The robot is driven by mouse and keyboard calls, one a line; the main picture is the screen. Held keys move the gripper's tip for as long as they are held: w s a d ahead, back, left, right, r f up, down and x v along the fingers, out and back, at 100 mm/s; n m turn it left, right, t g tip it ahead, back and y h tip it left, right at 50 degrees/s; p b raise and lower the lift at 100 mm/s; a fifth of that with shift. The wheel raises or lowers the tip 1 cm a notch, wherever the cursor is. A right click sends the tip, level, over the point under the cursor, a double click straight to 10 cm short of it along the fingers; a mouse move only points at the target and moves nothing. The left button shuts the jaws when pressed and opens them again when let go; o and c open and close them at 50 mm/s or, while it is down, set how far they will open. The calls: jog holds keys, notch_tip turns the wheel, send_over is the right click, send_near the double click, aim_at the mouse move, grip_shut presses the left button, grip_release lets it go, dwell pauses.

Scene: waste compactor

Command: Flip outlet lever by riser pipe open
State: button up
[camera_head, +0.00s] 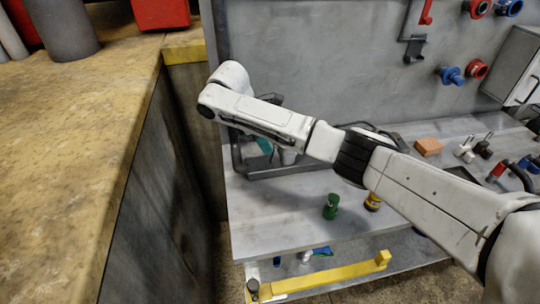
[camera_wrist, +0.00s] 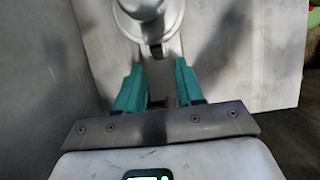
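In the wrist view, my gripper (camera_wrist: 160,75) shows two teal fingers, set apart with a gap between them. A pale grey rounded fitting (camera_wrist: 172,22), which looks like a pipe end, stands just beyond the fingertips. A short dark-tipped tab (camera_wrist: 152,50) projects from it toward the gap; I cannot tell for certain that it is the outlet lever. The fingers look clear of the fitting. In the head view, one teal finger (camera_head: 265,146) shows below my arm, beside a small grey cylinder (camera_head: 288,156). My arm hides most of this area.
A dark frame (camera_head: 240,160) borders the spot on the grey workbench (camera_head: 260,215). A green fitting (camera_head: 331,206), a yellow fitting (camera_head: 373,201) and an orange block (camera_head: 428,146) are on the bench. A yellow bar (camera_head: 325,277) runs below. A tan counter (camera_head: 75,150) stands left.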

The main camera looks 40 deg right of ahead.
aim_at(270, 159)
jog(key=shift+x, duration=2.35)
grip_shut()
